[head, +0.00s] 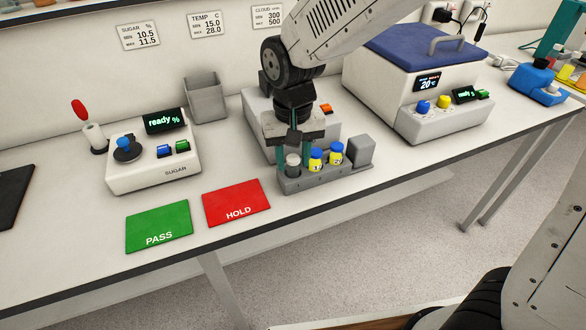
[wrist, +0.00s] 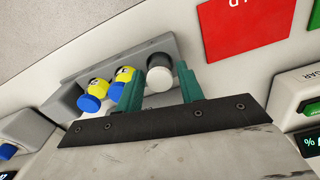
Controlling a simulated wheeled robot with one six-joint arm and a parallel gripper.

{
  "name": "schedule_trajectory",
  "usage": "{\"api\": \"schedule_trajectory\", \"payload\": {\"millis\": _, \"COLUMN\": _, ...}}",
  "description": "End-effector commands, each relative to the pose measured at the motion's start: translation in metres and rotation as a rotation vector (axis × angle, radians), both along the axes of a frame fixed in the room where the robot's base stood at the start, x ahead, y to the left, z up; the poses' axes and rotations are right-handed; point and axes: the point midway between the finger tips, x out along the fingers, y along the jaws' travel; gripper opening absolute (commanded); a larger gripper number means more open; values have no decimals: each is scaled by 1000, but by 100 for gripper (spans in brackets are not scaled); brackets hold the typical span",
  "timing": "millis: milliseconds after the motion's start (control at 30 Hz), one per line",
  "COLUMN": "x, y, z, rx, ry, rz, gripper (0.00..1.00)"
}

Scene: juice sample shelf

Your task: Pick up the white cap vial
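The white cap vial (head: 293,164) stands in the left slot of a grey rack (head: 325,180). In the wrist view, its white cap (wrist: 160,78) and dark body show between my fingers. My gripper (head: 294,154) is above the rack, pointing down, its teal fingers on either side of the vial. In the wrist view, my gripper (wrist: 159,88) is open, with gaps between the fingers and the cap. Two yellow vials with blue caps, one (head: 316,160) close to my right finger and one (head: 336,154) further right, stand in the same rack.
A red HOLD mat (head: 236,204) and a green PASS mat (head: 158,228) lie to the left. The sugar meter (head: 154,165) stands behind them. A grey bin (head: 206,101) and a white device (head: 262,124) are behind the rack. A blue-lidded bath (head: 413,65) stands right.

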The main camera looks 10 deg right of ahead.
Motion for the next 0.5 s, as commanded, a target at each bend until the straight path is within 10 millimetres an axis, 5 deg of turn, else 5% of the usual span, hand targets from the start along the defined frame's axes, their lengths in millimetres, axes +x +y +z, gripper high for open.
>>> {"api": "schedule_trajectory", "payload": {"millis": 300, "x": 0, "y": 0, "z": -9, "rx": 1, "ry": -1, "rz": 0, "gripper": 38}}
{"api": "schedule_trajectory", "payload": {"millis": 433, "x": 0, "y": 0, "z": -9, "rx": 1, "ry": -1, "rz": 0, "gripper": 7}}
{"api": "schedule_trajectory", "payload": {"millis": 500, "x": 0, "y": 0, "z": -9, "rx": 1, "ry": -1, "rz": 0, "gripper": 4}}
